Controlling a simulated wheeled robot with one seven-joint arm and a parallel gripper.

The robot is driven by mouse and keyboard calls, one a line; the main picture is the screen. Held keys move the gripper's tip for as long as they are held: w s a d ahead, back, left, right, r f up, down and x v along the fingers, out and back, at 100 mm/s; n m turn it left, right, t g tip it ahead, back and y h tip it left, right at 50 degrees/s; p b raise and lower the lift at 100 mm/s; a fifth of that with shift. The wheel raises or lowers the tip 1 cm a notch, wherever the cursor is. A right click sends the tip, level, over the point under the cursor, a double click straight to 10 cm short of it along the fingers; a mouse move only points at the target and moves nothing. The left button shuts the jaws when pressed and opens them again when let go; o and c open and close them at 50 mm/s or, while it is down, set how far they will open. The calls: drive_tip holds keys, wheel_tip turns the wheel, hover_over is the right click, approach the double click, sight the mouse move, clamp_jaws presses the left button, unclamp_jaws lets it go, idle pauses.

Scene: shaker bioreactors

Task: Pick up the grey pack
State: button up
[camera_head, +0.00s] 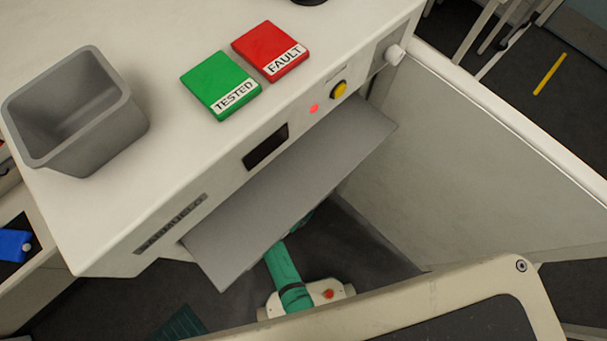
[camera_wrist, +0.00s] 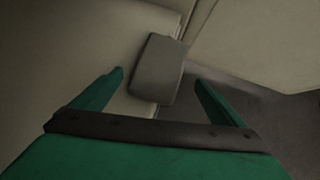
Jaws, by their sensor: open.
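A grey pack (camera_wrist: 158,68), a rounded rectangular block, shows in the wrist view on a pale surface near that surface's right edge. My gripper (camera_wrist: 160,82) is open, with its two green fingers spread on either side of the pack in the picture. The pack appears ahead of the fingertips, with no clear contact; the exact distance is hard to judge. In the head view, neither the pack nor my gripper's fingers show; part of my green arm (camera_head: 285,275) shows below the machine's grey flap (camera_head: 290,195).
The white machine (camera_head: 160,190) carries a grey bin (camera_head: 125,120), a green TESTED block (camera_head: 218,80) and a red FAULT block (camera_head: 265,47). Its front has a yellow button (camera_head: 339,89) and a lit red light (camera_head: 314,108). The flap juts out over my arm. A pale panel (camera_head: 460,170) stands at the right.

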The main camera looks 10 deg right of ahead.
drive_tip(key=shift+w+d+f, duration=0.4)
drive_tip(key=shift+w+d, duration=0.1)
drive_tip(key=shift+d, duration=0.15)
drive_tip(key=shift+w+d+f, duration=0.4)
drive_tip(key=shift+w+d, duration=0.1)
drive_tip(key=shift+d, duration=0.1)
drive_tip(key=shift+w+d+f, duration=0.2)
drive_tip(key=shift+f, duration=0.15)
drive_tip(key=c, duration=1.4)
